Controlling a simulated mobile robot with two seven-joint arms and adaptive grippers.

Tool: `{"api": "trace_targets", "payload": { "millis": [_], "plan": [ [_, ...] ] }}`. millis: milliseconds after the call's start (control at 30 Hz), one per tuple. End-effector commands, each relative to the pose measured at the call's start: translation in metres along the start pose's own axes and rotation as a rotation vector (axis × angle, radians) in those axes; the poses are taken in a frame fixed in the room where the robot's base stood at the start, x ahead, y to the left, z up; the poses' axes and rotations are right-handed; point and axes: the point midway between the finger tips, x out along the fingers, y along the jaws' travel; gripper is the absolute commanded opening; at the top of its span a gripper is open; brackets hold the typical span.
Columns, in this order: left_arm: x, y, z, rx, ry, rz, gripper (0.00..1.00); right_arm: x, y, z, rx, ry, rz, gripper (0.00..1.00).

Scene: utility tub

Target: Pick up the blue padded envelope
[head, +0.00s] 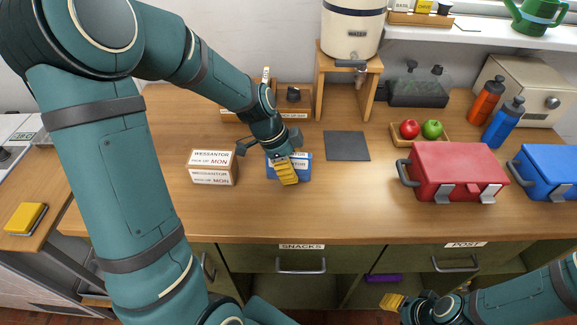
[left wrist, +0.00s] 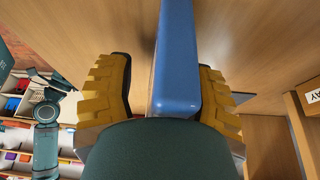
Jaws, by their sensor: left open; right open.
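The blue padded envelope (head: 304,170) stands on the wooden counter, with a white label partly hidden by my left gripper. My left gripper (head: 285,172) is over it, its yellow fingers pointing down. In the left wrist view the envelope (left wrist: 178,55) shows as a blue slab between the two yellow fingers of the left gripper (left wrist: 168,90), which are open on either side of it. I cannot tell whether a finger touches it. My right gripper (head: 392,301) is open and empty, low in front of the drawers at the lower right.
A brown labelled box (head: 212,168) stands just left of the envelope. A dark mat (head: 346,146) lies to its right, then a red toolbox (head: 455,172) and a blue toolbox (head: 550,172). A water dispenser (head: 352,30) stands behind. The counter's front strip is clear.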

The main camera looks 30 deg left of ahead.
Motion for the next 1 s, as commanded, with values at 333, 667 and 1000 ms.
{"api": "trace_targets", "payload": {
  "millis": [333, 667, 1000],
  "plan": [
    [0.000, 0.000, 0.000, 0.000, 0.000, 0.000, 0.00, 0.001, 0.000, 0.000, 0.000, 0.000, 0.000, 0.47],
    [0.000, 0.000, 0.000, -0.001, 0.000, 0.001, 0.00, 0.000, 0.000, 0.000, 0.000, 0.000, 0.000, 0.47],
    [-0.041, -0.001, -0.018, 0.003, 0.002, -0.005, 0.00, -0.016, -0.006, 0.000, 0.001, -0.004, 0.000, 0.47]
  ]
}}
